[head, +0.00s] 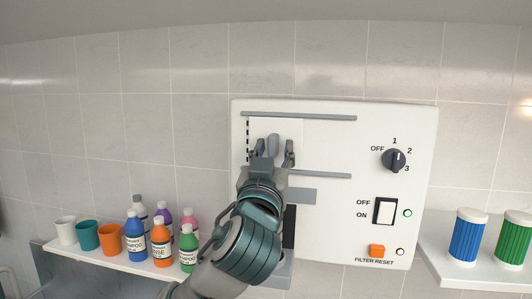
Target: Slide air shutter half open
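The white control panel (330,135) hangs on the tiled wall. Its air shutter, a pale plate (294,129), sits between an upper rail (330,118) and a lower rail (325,175), at their left part. A grey upright handle (273,142) stands on the plate. My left gripper (274,152) is at the shutter, its fingers apart on either side of the handle. A gap shows between the handle and the right finger; contact on the left side is hard to tell. My wrist hides the plate's lower part. My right gripper is not in view.
Right of the shutter are a rotary knob (394,160), a rocker switch (385,211) and an orange reset button (377,251). A left shelf (110,262) holds cups and several bottles close to my arm. A right shelf (465,270) holds two striped containers.

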